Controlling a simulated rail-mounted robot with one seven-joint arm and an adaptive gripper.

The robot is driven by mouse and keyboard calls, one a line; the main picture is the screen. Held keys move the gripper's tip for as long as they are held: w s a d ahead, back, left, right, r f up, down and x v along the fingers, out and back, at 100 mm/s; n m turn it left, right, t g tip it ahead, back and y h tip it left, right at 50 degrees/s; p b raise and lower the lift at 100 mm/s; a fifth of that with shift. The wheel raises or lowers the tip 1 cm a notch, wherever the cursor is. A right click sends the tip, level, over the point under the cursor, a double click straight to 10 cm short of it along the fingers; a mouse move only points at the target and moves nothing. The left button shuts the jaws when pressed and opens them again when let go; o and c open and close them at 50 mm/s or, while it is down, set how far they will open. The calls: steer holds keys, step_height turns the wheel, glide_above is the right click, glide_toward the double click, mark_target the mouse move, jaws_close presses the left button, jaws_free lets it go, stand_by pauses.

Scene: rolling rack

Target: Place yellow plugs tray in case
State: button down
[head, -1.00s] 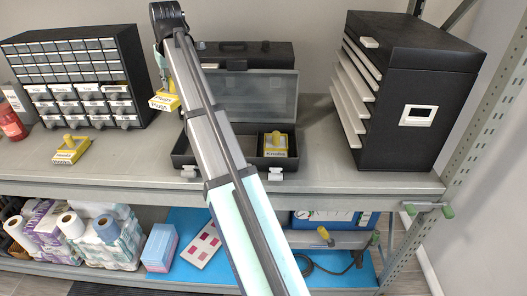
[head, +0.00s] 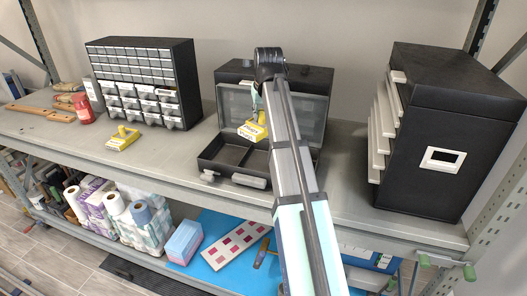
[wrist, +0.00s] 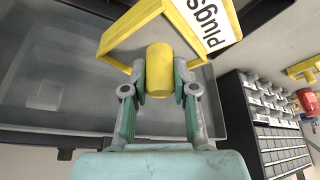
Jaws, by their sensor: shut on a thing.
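The yellow plugs tray (head: 252,131), with a white "Plugs" label, hangs from my gripper (head: 257,104) in front of the case's raised lid. In the wrist view my gripper (wrist: 160,78) is shut on the tray's round yellow knob; the tray (wrist: 122,38) shows beyond it, tilted in the picture. The black case (head: 207,166) stands open on the shelf, its grey lid (head: 308,112) up. The visible left part of its base is empty, and the tray is above it, apart from it. My arm hides the case's right part, where the knobs tray showed earlier.
Another yellow tray (head: 122,139) lies on the shelf left of the case. A drawer cabinet (head: 185,75) stands behind it. A larger black cabinet (head: 450,130) stands at the right. A closed black case (head: 310,77) is behind the open one. Bare shelf lies between them.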

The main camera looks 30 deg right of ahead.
mark_target(265, 130)
step_height(265, 130, down, 15)
steer(key=p, duration=0.3)
steer(key=shift+r, duration=0.1)
stand_by(0.4)
steer(key=c, duration=0.9)
jaws_free()
steer(key=b+v, duration=0.2)
steer(key=v, duration=1)
steer(key=shift+d, duration=0.1)
